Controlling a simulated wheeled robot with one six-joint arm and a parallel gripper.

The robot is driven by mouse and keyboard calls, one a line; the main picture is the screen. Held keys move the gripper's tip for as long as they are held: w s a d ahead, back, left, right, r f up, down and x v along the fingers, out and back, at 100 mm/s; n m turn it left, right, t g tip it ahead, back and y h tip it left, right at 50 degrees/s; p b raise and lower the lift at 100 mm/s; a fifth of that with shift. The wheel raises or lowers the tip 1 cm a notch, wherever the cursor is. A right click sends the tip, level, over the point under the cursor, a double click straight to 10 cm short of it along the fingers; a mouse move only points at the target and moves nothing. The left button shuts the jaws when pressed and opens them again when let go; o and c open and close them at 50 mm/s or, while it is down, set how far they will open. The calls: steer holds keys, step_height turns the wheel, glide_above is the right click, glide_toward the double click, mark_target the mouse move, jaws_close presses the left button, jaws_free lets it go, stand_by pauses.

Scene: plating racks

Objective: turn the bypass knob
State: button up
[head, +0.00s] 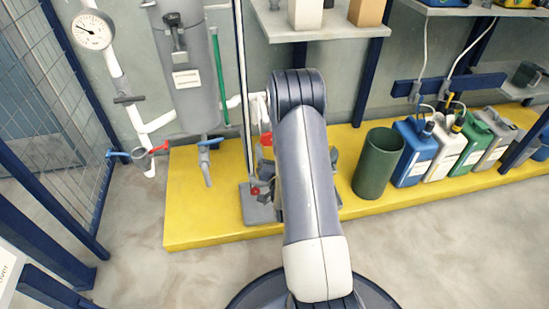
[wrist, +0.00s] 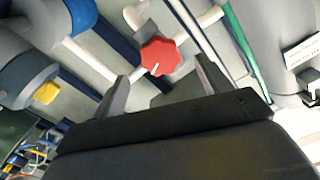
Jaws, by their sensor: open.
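The red knob (wrist: 160,57), which has a lobed rim and a short white mark, sits on white piping in the wrist view. In the head view a red part (head: 266,139) shows at the left edge of my arm, mostly hidden; it looks like the same knob. My gripper (wrist: 162,70) is open, with one finger to each side of the knob as seen in the wrist view. The fingers hold nothing, and I cannot tell how far beyond the tips the knob is.
A grey cylinder (head: 187,75) with a label and a green tube (head: 219,75) stand left of my arm. A dark green bin (head: 378,165) and several jugs (head: 412,152) stand on the yellow platform (head: 205,225) to the right. A pressure gauge (head: 92,31) is at the upper left.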

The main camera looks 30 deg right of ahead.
mark_target(269, 140)
steer(key=v, duration=0.4)
steer(key=shift+s, duration=0.1)
steer(key=w+d+n, duration=0.1)
steer(key=w+n, duration=0.1)
steer(key=w, duration=0.2)
steer(key=w+d+n+b, duration=0.1)
steer(key=w+n, duration=0.1)
steer(key=w, duration=0.1)
steer(key=w+d+n+b, duration=0.1)
steer(key=w+n, duration=0.1)
steer(key=w, duration=0.2)
steer(key=shift+w+d+r, duration=0.15)
steer(key=shift+w+r, duration=0.05)
steer(key=shift+w, duration=0.15)
stand_by(0.3)
